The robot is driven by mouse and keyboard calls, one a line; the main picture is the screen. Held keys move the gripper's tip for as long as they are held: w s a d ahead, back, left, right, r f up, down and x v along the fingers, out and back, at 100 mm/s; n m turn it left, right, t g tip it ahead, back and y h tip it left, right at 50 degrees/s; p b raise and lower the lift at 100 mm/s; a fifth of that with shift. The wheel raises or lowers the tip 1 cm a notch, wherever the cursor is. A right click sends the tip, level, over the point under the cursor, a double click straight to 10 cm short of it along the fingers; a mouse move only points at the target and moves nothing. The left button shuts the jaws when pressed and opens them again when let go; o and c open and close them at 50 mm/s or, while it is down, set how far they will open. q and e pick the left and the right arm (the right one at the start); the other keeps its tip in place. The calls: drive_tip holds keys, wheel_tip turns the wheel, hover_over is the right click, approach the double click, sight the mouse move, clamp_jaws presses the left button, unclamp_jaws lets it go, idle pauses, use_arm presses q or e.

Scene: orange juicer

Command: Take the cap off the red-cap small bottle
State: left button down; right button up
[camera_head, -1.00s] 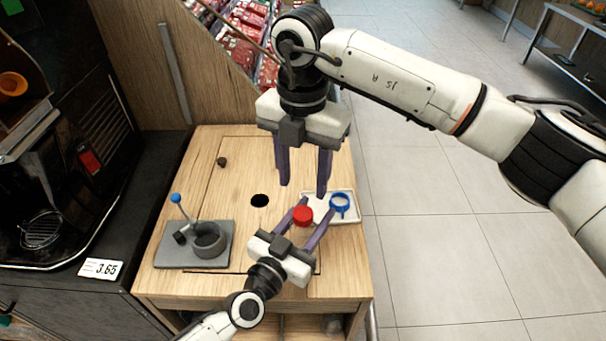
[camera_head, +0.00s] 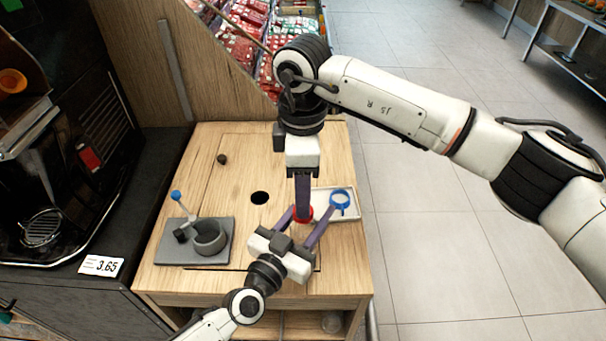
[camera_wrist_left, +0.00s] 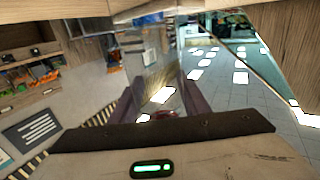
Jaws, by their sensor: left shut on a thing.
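The small bottle's red cap (camera_head: 297,216) shows over the wooden table, partly covered by my right gripper's fingers. A bit of red also shows between the fingers in the left wrist view (camera_wrist_left: 168,113). The bottle body under the cap is hidden in the head view. My left gripper (camera_head: 311,212) comes from the lower left, its purple fingers on either side of the bottle, shut on it. My right gripper (camera_head: 303,206) points straight down from above, fingertips at the cap. Its fingers line up edge-on, so the gap between them does not show.
A white tray (camera_head: 352,212) with a blue ring-shaped piece (camera_head: 340,200) lies just right of the grippers. A grey stand with a cup (camera_head: 210,238) and blue-knobbed lever is at the left. The table (camera_head: 225,185) has a round black hole. A dark machine stands left.

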sight(303, 233)
drive_tip(key=shift+f, duration=2.05)
